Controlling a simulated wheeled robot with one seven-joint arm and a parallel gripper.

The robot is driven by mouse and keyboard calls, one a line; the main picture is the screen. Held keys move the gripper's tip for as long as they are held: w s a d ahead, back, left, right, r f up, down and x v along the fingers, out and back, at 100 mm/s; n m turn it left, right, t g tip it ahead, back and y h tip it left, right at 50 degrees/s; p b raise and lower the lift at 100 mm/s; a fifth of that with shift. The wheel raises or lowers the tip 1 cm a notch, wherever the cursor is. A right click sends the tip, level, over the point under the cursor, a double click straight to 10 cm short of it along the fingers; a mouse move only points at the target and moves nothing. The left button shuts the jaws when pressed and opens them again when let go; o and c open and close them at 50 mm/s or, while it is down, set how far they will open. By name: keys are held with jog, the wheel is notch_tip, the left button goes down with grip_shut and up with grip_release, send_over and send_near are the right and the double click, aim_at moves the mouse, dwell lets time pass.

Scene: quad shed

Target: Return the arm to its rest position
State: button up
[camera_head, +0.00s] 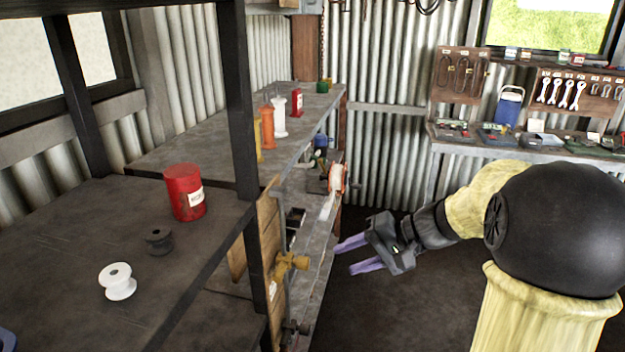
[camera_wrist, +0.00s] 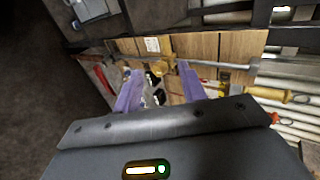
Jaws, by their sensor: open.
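My gripper (camera_head: 358,255) is at the centre of the head view, with its two purple fingers spread apart and pointing left toward the shelf unit. Nothing is between the fingers in the head view. My arm is bent and extends from the right side of the picture. In the wrist view my gripper (camera_wrist: 158,88) shows both purple fingers apart, with a wooden panel (camera_wrist: 200,48) and cluttered tools beyond them. I cannot tell from this view how far off these things are.
A shelf (camera_head: 70,235) at left holds a red can (camera_head: 185,192), a dark spool (camera_head: 159,240) and a white spool (camera_head: 117,281). A brass-coloured fitting (camera_head: 290,263) sticks out near the fingertips. A workbench (camera_head: 440,135) with tools stands at the back right. The dark floor (camera_head: 400,310) looks clear.

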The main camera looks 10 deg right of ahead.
jog(key=s+f+n+h+p, duration=0.2)
jog(key=s+f+h, duration=0.2)
jog(key=s+h, duration=0.1)
jog(key=s+d+f+n+g+h+p, duration=0.1)
jog(key=s+f+n+h+p, duration=0.1)
jog(key=s+f+h, duration=0.2)
jog(key=s+h, duration=0.1)
jog(key=s, duration=0.2)
jog(key=shift+s+d+f, duration=0.15)
jog(key=shift+s+f, duration=0.2)
dwell(2.0)
